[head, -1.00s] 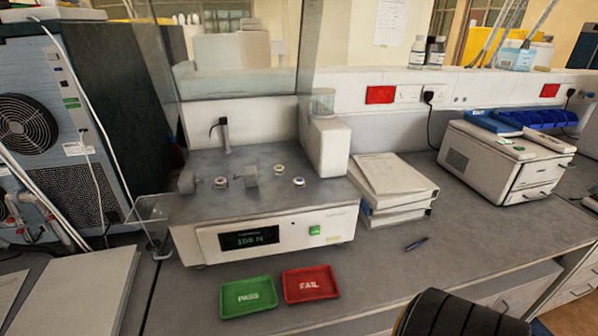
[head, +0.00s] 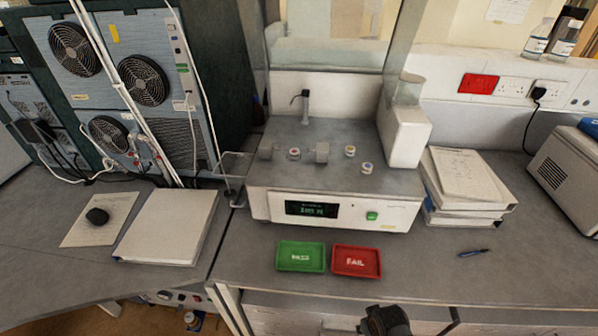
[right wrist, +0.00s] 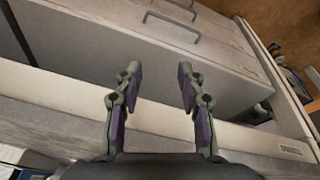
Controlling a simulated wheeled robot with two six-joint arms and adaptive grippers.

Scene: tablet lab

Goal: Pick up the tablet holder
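Several small round pieces sit on the grey top of a white tester (head: 262,205): one (head: 294,154) between two grey blocks, one (head: 349,151) further right, and one (head: 367,168) nearer the front. They look like small cups with coloured tops; I cannot tell for sure which is the tablet holder. My right gripper (right wrist: 157,80) is open and empty in the right wrist view, with drawer fronts behind it. A dark part of my right arm shows at the bottom edge of the head view, well short of the tester. My left gripper is not in view.
A green PASS tray (head: 300,268) and a red FAIL tray (head: 356,274) lie before the tester. A clear guard (head: 232,178) stands at its left, stacked binders (head: 465,180) and a pen (head: 473,252) at its right. A white binder (head: 165,225) and mouse (head: 97,216) lie left.

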